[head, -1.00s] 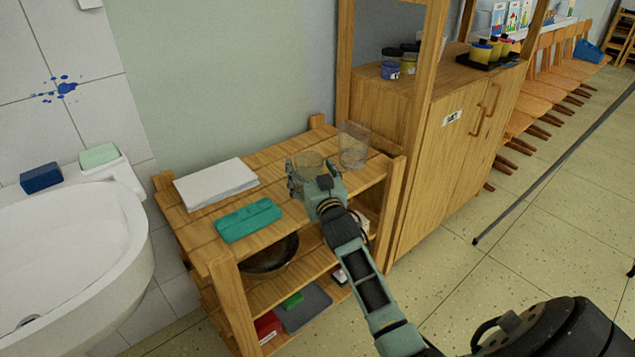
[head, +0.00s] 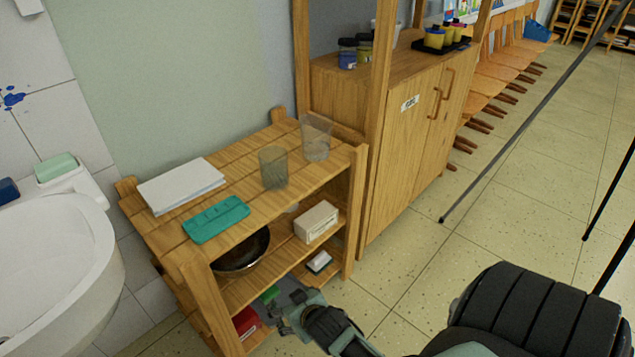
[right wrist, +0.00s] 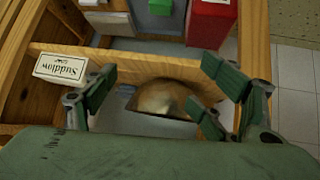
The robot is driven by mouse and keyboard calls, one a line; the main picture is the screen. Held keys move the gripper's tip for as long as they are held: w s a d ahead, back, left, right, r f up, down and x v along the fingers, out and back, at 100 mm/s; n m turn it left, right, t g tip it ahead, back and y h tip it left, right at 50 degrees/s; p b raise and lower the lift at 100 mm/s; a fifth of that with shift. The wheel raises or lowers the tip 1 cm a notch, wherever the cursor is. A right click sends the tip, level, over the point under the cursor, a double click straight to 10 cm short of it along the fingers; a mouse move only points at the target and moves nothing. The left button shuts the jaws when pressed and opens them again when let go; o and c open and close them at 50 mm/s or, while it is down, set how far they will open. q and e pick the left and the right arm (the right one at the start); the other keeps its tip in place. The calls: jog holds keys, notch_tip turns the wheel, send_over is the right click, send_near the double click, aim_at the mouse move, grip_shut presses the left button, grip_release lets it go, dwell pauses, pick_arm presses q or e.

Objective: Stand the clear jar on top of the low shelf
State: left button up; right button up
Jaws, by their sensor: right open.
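A clear, slightly grey-green jar (head: 273,168) stands upright on the top board of the low wooden shelf (head: 250,208), near its front edge. A second clear, paler vessel (head: 316,137) stands behind it to the right, apart from it. I cannot tell for certain which of the two is the task's jar. My right gripper (head: 281,318) is low in front of the shelf, well below the top board and clear of both vessels. In the right wrist view its fingers (right wrist: 160,78) are spread with nothing held between them. My left gripper is not in view.
White paper (head: 181,185) and a teal case (head: 216,218) lie on the shelf top. Below are a dark bowl (head: 243,252), a white box (head: 316,221) and a red box (head: 246,322). A sink (head: 50,260) is left, a cabinet (head: 420,135) right. Floor is open at right.

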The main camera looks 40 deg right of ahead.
jog(key=s+a+f+n+g+y, duration=0.1)
jog(key=s+a+f+g, duration=0.2)
jog(key=s+f, duration=0.3)
jog(key=s+a+f+n+g+y, duration=0.1)
jog(key=s+a+f+g, duration=0.2)
jog(key=s, duration=1.1)
notch_tip(320, 180, down, 4)
jog(key=shift+a+f+n+g, duration=0.1)
jog(key=shift+a+n+g, duration=0.3)
jog(key=shift+a, duration=0.8)
jog(key=shift+w, duration=0.1)
jog(key=shift+c, duration=0.3)
